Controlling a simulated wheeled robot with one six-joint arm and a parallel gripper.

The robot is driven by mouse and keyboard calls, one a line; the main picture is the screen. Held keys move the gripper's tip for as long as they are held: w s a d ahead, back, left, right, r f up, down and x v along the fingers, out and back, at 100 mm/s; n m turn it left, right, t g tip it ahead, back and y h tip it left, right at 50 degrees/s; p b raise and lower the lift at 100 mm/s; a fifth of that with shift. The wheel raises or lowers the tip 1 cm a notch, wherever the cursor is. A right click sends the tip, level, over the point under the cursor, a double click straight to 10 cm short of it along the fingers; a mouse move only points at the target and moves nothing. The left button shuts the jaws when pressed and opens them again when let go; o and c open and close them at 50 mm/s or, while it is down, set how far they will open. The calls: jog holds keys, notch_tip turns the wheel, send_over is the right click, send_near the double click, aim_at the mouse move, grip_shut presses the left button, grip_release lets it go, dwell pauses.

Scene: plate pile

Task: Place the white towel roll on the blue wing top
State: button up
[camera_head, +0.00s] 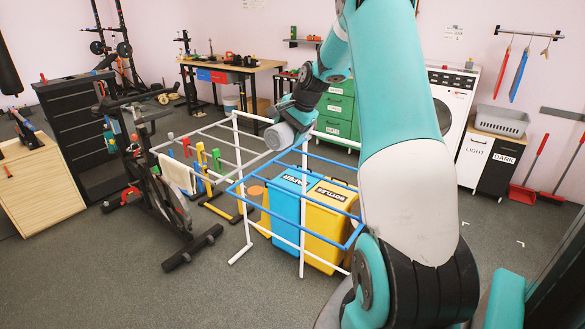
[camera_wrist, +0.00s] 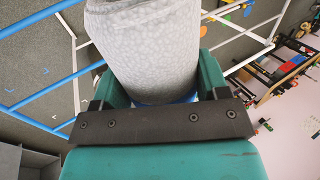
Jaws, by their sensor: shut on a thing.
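My gripper (camera_head: 291,118) is shut on the white towel roll (camera_head: 279,136), a pale grey-white cylinder. It holds the roll in the air around the middle of the drying rack, beside the blue wing top (camera_head: 333,156). That wing is an open frame of blue bars on the rack's right side. In the wrist view the towel roll (camera_wrist: 150,45) fills the space between the teal jaws, and blue bars (camera_wrist: 45,92) show at the left. Whether the roll touches any bar cannot be told.
The rack's white legs (camera_head: 302,225) stand on grey floor. Blue (camera_head: 291,190) and yellow (camera_head: 328,212) bins are under the blue wing. A white cloth (camera_head: 178,174) hangs on the left wing, near a dark exercise bike (camera_head: 150,190). Open floor lies in front.

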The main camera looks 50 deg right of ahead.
notch_tip(320, 180, down, 12)
jog(key=p, duration=0.2)
jog(key=o, duration=1.1)
